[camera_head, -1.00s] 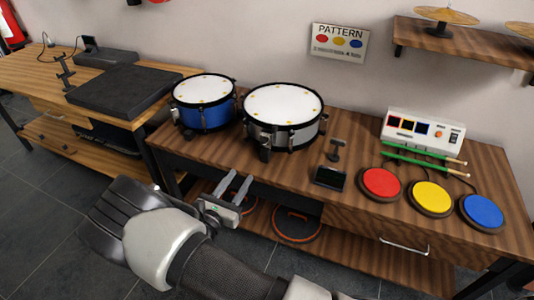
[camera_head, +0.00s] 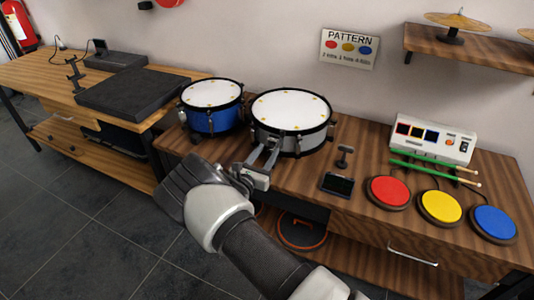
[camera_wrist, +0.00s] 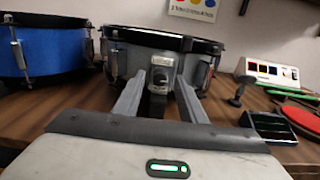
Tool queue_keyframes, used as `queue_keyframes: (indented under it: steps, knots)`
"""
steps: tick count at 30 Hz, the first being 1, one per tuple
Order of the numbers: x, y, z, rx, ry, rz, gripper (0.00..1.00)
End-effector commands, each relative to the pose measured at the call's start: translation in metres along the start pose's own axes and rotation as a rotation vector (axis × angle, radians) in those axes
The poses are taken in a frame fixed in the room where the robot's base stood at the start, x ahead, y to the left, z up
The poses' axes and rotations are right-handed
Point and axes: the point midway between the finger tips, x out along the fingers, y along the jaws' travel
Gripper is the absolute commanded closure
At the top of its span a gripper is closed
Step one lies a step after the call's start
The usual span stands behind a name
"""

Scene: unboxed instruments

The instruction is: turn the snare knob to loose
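The grey snare drum (camera_head: 297,138) stands on the wooden table with its white head up. Its knob (camera_wrist: 160,78), a small dark part on a grey mount, faces me on the drum's front side in the wrist view. My gripper (camera_head: 264,153) is at the front of this drum. In the wrist view my gripper (camera_wrist: 159,88) is open, with one finger on each side of the knob. I cannot tell whether the fingers touch it or reach fully around it. In the head view the fingers hide the knob.
A blue drum (camera_head: 211,120) stands close on the left. To the right are a small black stand (camera_head: 338,183), red (camera_head: 389,191), yellow (camera_head: 440,206) and blue (camera_head: 494,222) pads, and a white control box (camera_head: 432,138) with green sticks before it. A pattern sign (camera_head: 348,48) hangs behind.

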Motion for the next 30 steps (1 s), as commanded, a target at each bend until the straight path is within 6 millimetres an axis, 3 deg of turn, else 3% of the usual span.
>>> queue_keyframes:
  steps: [11, 18, 30]
  knots:
    - [0.0077, -0.0001, 0.0004, 0.0, -0.001, 0.0, 0.63]
    - [0.0075, -0.0001, 0.0004, 0.0, -0.001, 0.0, 1.0]
    - [0.0073, 0.0002, 0.0004, -0.064, -0.002, 0.0, 1.0]
